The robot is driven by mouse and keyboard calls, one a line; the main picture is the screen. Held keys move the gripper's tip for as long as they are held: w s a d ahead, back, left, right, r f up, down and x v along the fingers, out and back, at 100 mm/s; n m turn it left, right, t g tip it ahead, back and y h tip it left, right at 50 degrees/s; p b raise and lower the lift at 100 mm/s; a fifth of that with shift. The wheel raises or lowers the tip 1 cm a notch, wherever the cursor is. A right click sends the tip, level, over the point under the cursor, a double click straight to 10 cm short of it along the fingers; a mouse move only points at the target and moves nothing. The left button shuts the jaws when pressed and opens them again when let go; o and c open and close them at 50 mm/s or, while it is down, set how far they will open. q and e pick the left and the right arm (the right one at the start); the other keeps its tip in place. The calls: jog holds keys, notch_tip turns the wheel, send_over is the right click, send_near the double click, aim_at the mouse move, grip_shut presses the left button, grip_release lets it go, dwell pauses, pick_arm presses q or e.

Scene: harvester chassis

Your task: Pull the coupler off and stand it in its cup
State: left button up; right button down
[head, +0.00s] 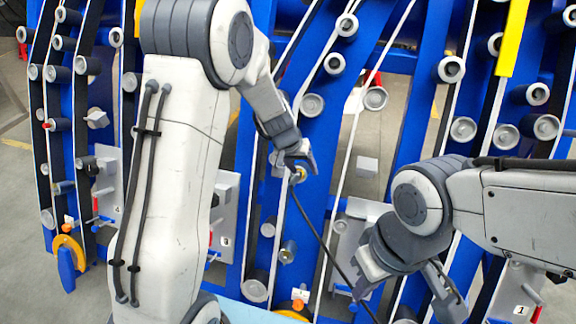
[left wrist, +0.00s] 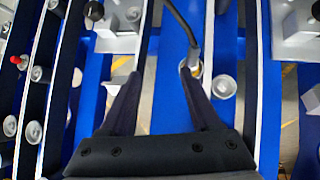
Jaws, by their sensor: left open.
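The coupler (head: 299,174) sits on a brass-coloured fitting on the blue chassis, with a black hose (head: 322,247) running down and right from it. My left gripper (head: 298,158) is open right at the coupler in the head view. In the left wrist view the grey coupler (left wrist: 195,62) is beside the tip of the right-hand finger, not centred between the fingers of my left gripper (left wrist: 158,75). I cannot tell whether they touch. My right gripper (head: 405,285) is lower right, its fingers apart, with the hose passing near its left finger. I cannot tell which part is the cup.
Blue chassis beams with white belts and several grey rollers (head: 311,104) surround the grippers. A grey bracket (head: 352,235) stands between the two arms. A yellow bar (head: 512,38) is at the upper right. An orange rounded part (head: 68,248) is at the far left.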

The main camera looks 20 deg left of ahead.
pick_arm(q)
jog(key=n, duration=0.1)
send_near(294, 177)
jog(key=f, duration=0.1)
jog(key=shift+t+y, duration=0.3)
jog(key=shift+y, duration=0.1)
jog(key=x, duration=0.6)
jog(key=d+x, duration=0.1)
jog(key=x, duration=0.3)
jog(key=shift+s+b, duration=0.2)
jog(key=shift+b, duration=0.2)
grip_shut()
